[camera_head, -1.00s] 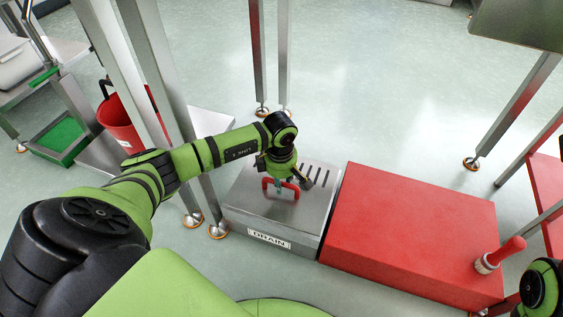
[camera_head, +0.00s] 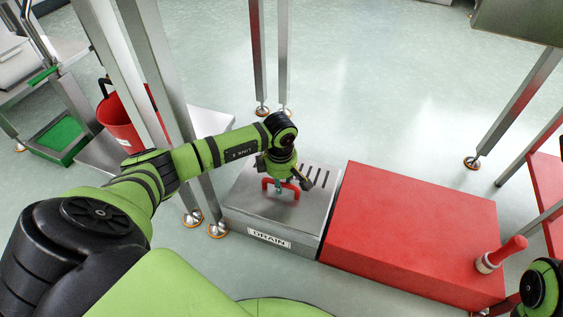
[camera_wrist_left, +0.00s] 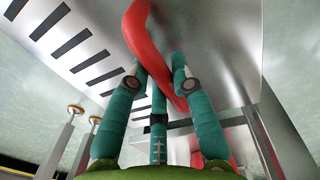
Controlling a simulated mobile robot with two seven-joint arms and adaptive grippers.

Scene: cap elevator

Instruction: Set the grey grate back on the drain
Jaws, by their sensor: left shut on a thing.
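The grey grate (camera_head: 322,172), a metal plate with dark slots and a red handle (camera_head: 267,186), is at the top of the metal box labelled DRAIN (camera_head: 247,228). My left gripper (camera_head: 280,187) points down over it and is shut on the red handle. In the left wrist view the teal fingers (camera_wrist_left: 161,72) close around the handle (camera_wrist_left: 140,35), with the slotted grate (camera_wrist_left: 195,28) beyond. I cannot tell whether the grate lies fully flat on the drain, as my wrist hides part of it. My right gripper is out of view.
A red block (camera_head: 410,225) stands right beside the drain, with a red-handled object (camera_head: 505,250) at its right end. Metal legs (camera_head: 258,60) stand behind and to the left. A red bucket (camera_head: 120,125) is at left.

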